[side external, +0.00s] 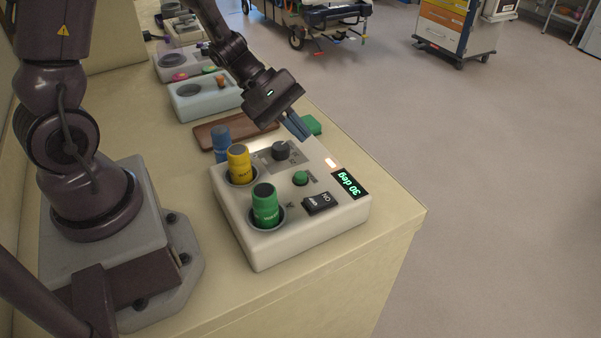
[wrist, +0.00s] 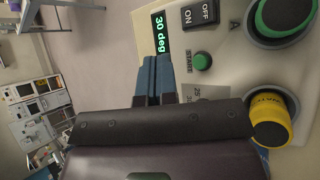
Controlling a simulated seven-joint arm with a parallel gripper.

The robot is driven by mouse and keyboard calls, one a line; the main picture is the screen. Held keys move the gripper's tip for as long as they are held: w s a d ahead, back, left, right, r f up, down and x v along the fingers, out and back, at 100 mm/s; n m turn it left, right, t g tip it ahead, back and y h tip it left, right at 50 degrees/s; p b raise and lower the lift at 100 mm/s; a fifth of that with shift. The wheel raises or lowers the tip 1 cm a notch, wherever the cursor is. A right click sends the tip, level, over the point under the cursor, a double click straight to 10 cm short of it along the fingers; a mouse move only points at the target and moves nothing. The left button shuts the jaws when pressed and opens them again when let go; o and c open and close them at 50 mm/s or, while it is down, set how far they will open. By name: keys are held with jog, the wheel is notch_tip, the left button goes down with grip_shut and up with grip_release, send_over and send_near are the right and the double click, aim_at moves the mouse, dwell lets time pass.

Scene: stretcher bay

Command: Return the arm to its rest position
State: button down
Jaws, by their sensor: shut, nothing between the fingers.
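My gripper (side external: 298,126) is shut and empty, with its blue fingertips just above the far edge of the white control box (side external: 262,250). In the wrist view the closed fingertips (wrist: 156,75) are in front of the box's display side. The box carries a black knob (side external: 281,151), a green start button (side external: 300,178), a black on/off switch (side external: 322,203) and a display (side external: 349,184) reading "30 deg". A yellow-capped container (side external: 240,165) and a green-capped one (side external: 265,206) stand in its wells. A blue one (side external: 221,141) is partly hidden behind the yellow one.
A brown tray (side external: 232,132) and a green block (side external: 312,124) lie behind the box. Grey boxes (side external: 204,98) stand farther back along the bench. The bench's right edge (side external: 400,232) drops to open floor, with a drawer cart (side external: 452,28) and a stretcher beyond.

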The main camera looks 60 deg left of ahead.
jog(key=shift+r, duration=2.15)
jog(key=s+r+m+y, duration=0.7)
jog(key=s+r+m, duration=0.6)
jog(key=m, duration=0.3)
jog(key=shift+s+a, duration=0.15)
jog(key=shift+a, duration=0.15)
